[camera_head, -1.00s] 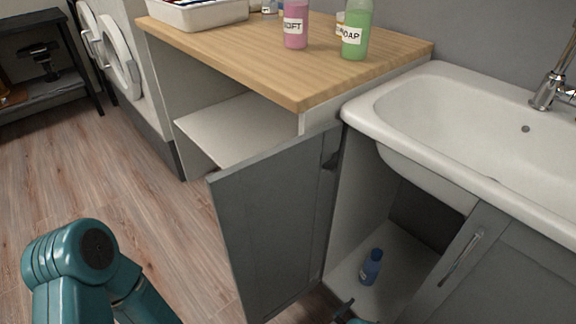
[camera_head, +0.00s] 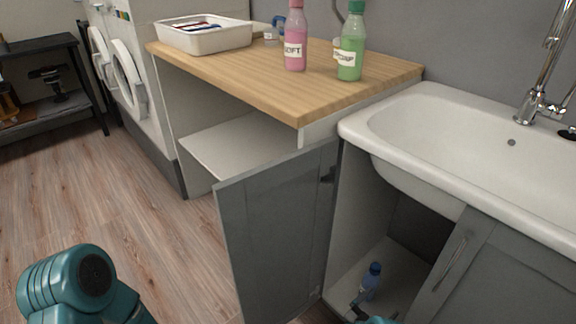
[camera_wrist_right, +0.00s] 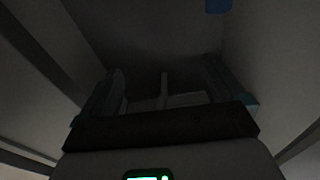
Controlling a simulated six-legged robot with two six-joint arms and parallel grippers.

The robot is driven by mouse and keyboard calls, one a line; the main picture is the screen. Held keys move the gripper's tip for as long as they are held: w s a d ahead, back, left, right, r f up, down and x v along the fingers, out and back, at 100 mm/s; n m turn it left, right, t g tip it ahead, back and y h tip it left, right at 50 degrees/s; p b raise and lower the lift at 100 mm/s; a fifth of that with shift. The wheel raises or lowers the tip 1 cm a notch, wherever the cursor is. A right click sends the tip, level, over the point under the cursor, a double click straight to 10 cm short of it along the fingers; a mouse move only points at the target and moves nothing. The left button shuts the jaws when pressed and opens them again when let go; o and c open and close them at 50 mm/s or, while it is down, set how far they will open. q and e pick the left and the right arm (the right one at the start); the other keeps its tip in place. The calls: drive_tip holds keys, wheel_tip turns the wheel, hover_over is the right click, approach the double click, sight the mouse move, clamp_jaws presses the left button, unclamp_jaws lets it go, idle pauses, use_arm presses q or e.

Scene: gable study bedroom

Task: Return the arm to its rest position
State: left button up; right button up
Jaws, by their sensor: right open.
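My right gripper (camera_head: 374,310) is at the bottom edge of the head view, low at the mouth of the open sink cabinet. Its jaws are apart, with nothing seen between them in the dark right wrist view (camera_wrist_right: 165,88). A blue bottle (camera_head: 371,281) stands upright on the cabinet floor, just beyond the gripper in the head view. A blue patch, probably this bottle (camera_wrist_right: 218,5), shows at the top of the wrist view, apart from the fingers. A teal link of my arm shows at lower left; my left gripper is out of view.
The open grey door (camera_head: 280,235) stands left of the cabinet opening; the white sink (camera_head: 430,125) overhangs it. The wooden counter (camera_head: 235,70) holds a pink bottle (camera_head: 295,40), a green bottle (camera_head: 351,45) and a white tray (camera_head: 205,38). Wood floor (camera_head: 150,210) is clear at left.

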wheel_tip(320, 180, up, 7)
drive_tip(key=w+n+y, duration=0.3)
drive_tip(key=n+y, duration=0.1)
drive_tip(key=y, duration=0.5)
drive_tip(key=s+a+f+n+g+y, duration=0.1)
drive_tip(key=s+a+n+g+y, duration=0.25)
drive_tip(key=s, duration=0.65)
drive_tip(key=s+a+f+g+y, duration=0.1)
drive_tip(key=s+a+g+y, duration=0.25)
drive_tip(key=s+a, duration=0.4)
drive_tip(key=s+a+f+n+g+y, duration=0.1)
drive_tip(key=s+a+n+g+y, duration=0.2)
drive_tip(key=s, duration=0.8)
wheel_tip(320, 180, up, 29)
drive_tip(key=a+m+g+p, duration=0.1)
drive_tip(key=p, duration=2.8)
drive_tip(key=shift+s+g, duration=0.3)
drive_tip(key=shift+s, duration=0.1)
